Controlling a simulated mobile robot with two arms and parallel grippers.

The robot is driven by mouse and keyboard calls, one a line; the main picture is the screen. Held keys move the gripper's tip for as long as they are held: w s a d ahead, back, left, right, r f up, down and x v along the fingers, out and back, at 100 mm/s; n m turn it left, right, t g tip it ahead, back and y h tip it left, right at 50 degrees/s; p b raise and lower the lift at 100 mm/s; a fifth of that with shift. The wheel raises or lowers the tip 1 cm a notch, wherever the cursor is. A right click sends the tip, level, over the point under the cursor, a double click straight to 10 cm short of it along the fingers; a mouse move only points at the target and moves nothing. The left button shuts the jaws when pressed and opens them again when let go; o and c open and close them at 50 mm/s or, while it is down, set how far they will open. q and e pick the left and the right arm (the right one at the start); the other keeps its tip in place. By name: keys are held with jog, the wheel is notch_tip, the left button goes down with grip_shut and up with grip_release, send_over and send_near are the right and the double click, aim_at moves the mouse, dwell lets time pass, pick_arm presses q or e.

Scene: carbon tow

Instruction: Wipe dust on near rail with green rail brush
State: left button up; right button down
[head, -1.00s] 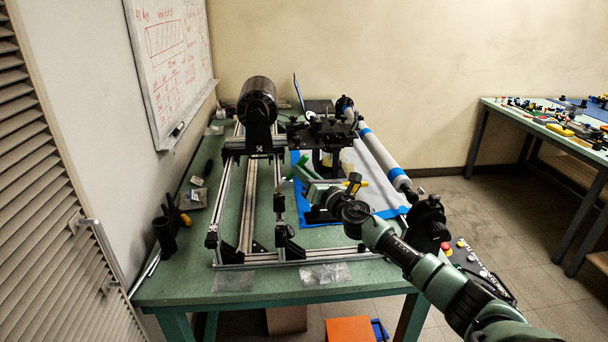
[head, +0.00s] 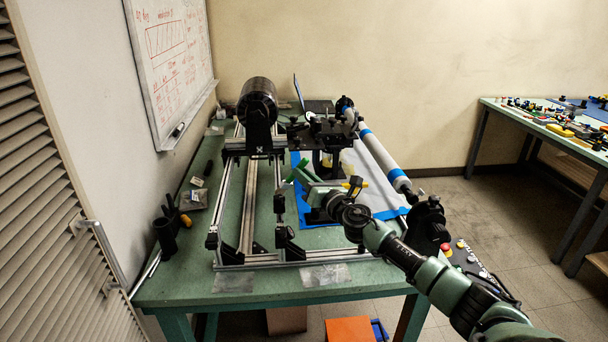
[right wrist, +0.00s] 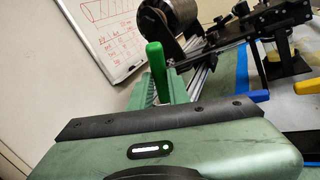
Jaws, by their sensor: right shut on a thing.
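The green rail brush shows as a green handle (head: 301,162) in the head view, over the middle of the winding frame. In the right wrist view its handle (right wrist: 156,70) stands up from between the jaws. My right gripper (head: 301,179) is shut on it, right of the long metal rails. The brush's bristle end is hidden. A long rail (head: 249,196) runs away from me, left of the gripper. The frame's front crossbar (head: 330,259) lies at the near table edge. I cannot make out dust on either. My left gripper is not in view.
A black spool (head: 258,100) stands at the frame's back. A black carriage (head: 330,130) and a white-blue roller (head: 380,155) are behind and right of my gripper. Black brackets (head: 286,244) stand near the front rail. Clear bags (head: 326,275) lie at the table's front edge.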

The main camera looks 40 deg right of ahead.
jog(key=shift+r, duration=0.1)
notch_tip(320, 180, up, 6)
jog(key=p, duration=0.5)
jog(key=shift+p, duration=0.35)
notch_tip(320, 180, up, 3)
jog(key=p, duration=0.2)
jog(key=shift+p, duration=0.4)
